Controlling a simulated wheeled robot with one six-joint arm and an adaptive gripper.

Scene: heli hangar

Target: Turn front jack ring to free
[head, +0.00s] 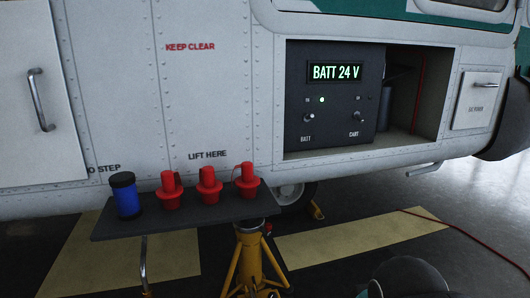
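A yellow jack (249,262) with splayed legs stands on the floor below the helicopter's side, near the bottom middle of the head view. A dark collar (256,226) sits at its top, just under the edge of a dark shelf (150,226). I cannot tell whether this collar is the ring, nor which position it is in. The shelf hides the part of the jack above it. My gripper is not identifiable in this view. A dark rounded shape at the bottom right may be part of my arm.
The shelf holds a blue canister (126,195) and several red plugs (209,186), close above the jack. A thin metal rod (144,266) hangs below its left end. An open bay with a BATT 24 V panel (334,96) is above right. A red cable (470,237) crosses the floor.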

